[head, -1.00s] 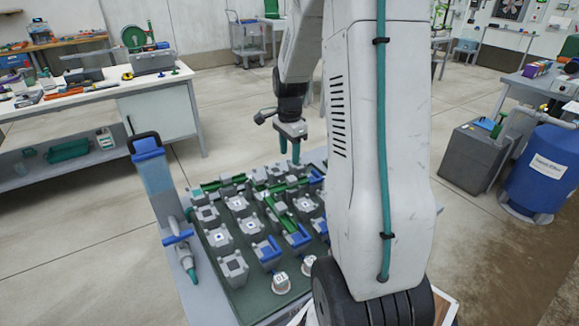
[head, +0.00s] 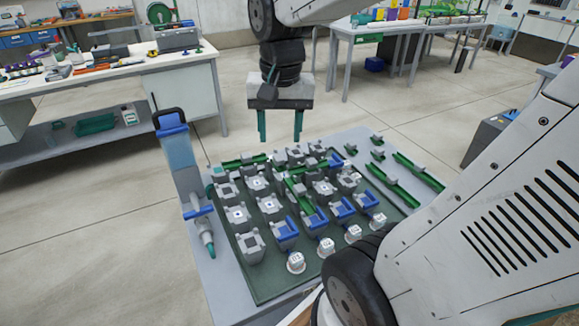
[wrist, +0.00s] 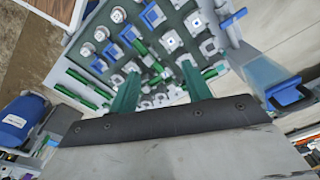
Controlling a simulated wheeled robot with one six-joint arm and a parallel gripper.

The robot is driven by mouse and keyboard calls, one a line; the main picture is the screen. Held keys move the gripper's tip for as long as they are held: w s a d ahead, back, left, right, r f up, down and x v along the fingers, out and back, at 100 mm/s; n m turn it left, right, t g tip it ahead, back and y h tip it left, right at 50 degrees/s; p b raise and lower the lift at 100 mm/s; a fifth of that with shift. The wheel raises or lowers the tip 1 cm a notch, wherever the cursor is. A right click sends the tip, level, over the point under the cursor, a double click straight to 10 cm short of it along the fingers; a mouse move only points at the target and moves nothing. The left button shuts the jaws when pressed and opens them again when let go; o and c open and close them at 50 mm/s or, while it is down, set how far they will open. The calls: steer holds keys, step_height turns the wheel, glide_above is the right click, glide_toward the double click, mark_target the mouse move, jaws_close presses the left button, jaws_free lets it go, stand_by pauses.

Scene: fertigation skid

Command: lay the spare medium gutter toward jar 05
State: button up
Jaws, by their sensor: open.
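My gripper (head: 280,138) is open and empty, its two green fingers hanging above the far edge of the board; it also shows in the wrist view (wrist: 160,68). Several loose green gutters of different lengths lie on the table right of the board, including two longer ones (head: 392,185) (head: 419,171) and a short one (head: 378,155). I cannot tell which is the medium spare. Several white-capped jars stand along the near edge, such as one in front (head: 296,263) and one farther right (head: 352,234). Their numbers are too small to read, so jar 05 is not identifiable.
The dark green board (head: 268,286) carries grey blocks, blue pieces and green gutters. A blue-grey upright tool (head: 180,152) with a handle stands at the table's left edge. My arm hides the near right.

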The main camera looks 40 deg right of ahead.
steer(key=s+a+n, duration=0.6)
steer(key=s+n, duration=0.2)
steer(key=s, duration=0.2)
steer(key=shift+s+a, duration=0.35)
steer(key=shift+s, duration=0.05)
